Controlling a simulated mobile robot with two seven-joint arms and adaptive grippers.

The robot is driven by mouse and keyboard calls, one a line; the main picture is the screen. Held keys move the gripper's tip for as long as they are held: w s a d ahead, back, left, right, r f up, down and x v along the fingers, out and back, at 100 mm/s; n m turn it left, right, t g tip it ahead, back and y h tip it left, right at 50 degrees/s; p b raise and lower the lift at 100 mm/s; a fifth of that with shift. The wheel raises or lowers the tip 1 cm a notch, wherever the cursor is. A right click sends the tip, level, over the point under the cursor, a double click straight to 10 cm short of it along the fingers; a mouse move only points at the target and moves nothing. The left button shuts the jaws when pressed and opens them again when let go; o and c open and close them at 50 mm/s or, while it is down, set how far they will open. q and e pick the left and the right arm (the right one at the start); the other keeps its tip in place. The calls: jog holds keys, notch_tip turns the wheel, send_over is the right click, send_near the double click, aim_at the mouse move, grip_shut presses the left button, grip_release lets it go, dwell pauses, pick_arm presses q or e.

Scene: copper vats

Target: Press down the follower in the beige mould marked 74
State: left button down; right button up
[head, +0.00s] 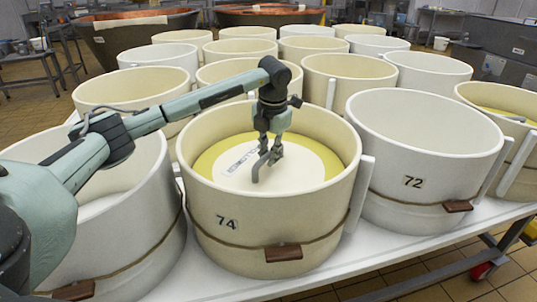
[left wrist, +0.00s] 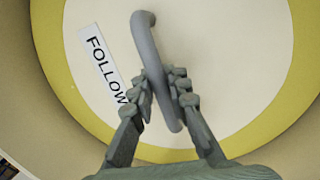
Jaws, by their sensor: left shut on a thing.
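The beige mould marked 74 (head: 228,222) stands upright at the front of the table, with a yellow layer (head: 333,160) inside it. The white round follower (head: 305,172) lies inside on the yellow, which shows as a ring around it; its label reads "FOLLOW" in the left wrist view (left wrist: 103,62), the rest hidden. A grey bent handle (left wrist: 146,40) rises from the follower. My left gripper (head: 271,154) reaches down into the mould and is shut on the handle, with its fingers on both sides. My right gripper is in neither view.
The mould marked 72 (head: 413,182) stands close on the right, empty as far as I see. Another mould (head: 125,245) stands close on the left under my left arm. Several more moulds crowd behind. The white table (head: 375,245) has a narrow bare strip in front.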

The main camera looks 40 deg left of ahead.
aim_at(272, 173)
pick_arm(q)
jog(key=shift+s+d+f, duration=0.2)
jog(key=shift+f, duration=0.1)
jog(key=c, duration=1.4)
grip_release()
jog(key=shift+w, duration=0.15)
jog(key=shift+a+r, duration=0.1)
jog(key=shift+r, duration=0.1)
jog(key=shift+r, duration=0.3)
notch_tip(272, 173, up, 11)
jog(key=s+d, duration=0.1)
jog(key=shift+d, duration=0.35)
jog(key=shift+s, duration=0.1)
